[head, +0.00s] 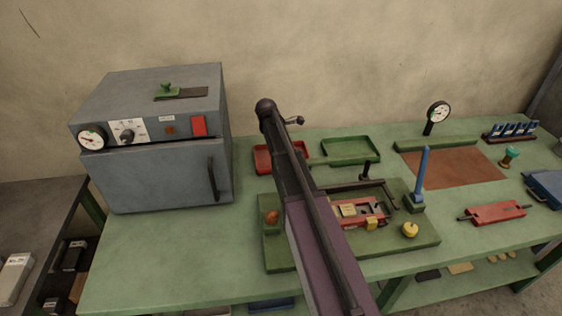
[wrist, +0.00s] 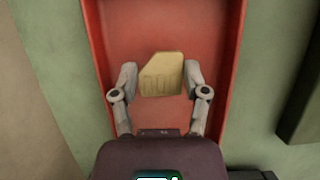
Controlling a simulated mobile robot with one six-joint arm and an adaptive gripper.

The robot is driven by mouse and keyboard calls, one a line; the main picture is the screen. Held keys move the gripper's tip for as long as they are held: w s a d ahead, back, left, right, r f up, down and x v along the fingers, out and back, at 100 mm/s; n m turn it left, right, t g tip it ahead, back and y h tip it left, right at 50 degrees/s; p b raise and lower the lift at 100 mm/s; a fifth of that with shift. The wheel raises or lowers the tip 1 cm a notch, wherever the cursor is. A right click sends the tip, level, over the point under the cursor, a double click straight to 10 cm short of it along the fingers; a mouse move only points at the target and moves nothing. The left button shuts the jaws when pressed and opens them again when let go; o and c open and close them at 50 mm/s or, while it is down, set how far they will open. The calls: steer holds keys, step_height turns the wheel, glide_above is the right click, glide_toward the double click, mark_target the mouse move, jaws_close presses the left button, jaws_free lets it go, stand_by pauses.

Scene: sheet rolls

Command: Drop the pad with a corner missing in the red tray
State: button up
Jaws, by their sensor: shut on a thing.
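In the wrist view, my gripper (wrist: 160,80) is shut on a tan pad (wrist: 161,74). The pad has its upper left corner cut off, and a fingertip touches each side of it. The pad and fingers are over the red tray (wrist: 215,25), between its side walls. I cannot tell whether the pad touches the tray floor. In the head view, the red tray (head: 263,160) is at the back of the bench, partly hidden by my arm. My fingers and the held pad are hidden there.
A green tray (head: 350,150) stands right of the red tray. A grey oven (head: 155,140) stands on the left. A green fixture plate (head: 280,262) with a red holder carrying another tan pad (head: 348,210) is in front. A blue post (head: 421,175) rises beside it.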

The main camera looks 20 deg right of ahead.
steer(key=shift+f, duration=0.1)
steer(key=o, duration=1)
steer(key=shift+o, duration=0.2)
